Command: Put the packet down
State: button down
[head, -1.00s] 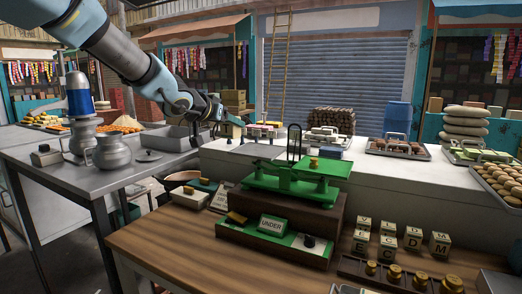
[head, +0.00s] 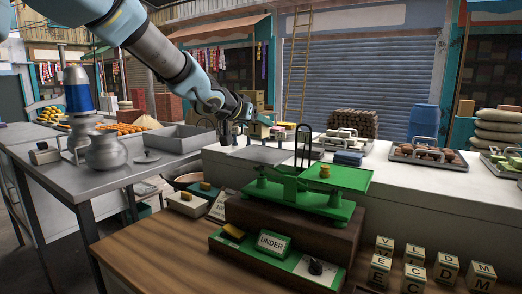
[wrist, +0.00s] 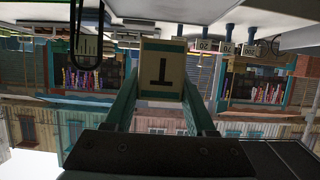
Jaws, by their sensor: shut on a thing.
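My gripper (head: 265,120) reaches out over the far white counter, pointing right, behind the green scale. In the wrist view, its two teal fingers (wrist: 157,100) are shut on a cream, box-shaped packet (wrist: 162,70) with a dark border and a dark letter T, seen upside down. The packet is held between the fingertips. In the head view it is too small to make out clearly, and whether it touches anything below cannot be told.
The green scale (head: 305,190) stands on a dark wooden box, with an UNDER sign (head: 272,243) in front. Letter blocks (head: 413,265) stand at lower right. Trays of goods (head: 427,153) line the white counter (head: 420,190). A grey tray (head: 180,138) lies left on the metal table.

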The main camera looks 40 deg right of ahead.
aim_at(255, 137)
jog(key=shift+f+b, duration=0.65)
jog(key=shift+f, duration=2.05)
jog(key=shift+f, duration=0.15)
jog(key=shift+c, duration=1.1)
grip_release()
jog(key=shift+r, duration=0.25)
jog(key=v, duration=1.2)
jog(key=shift+p, duration=0.4)
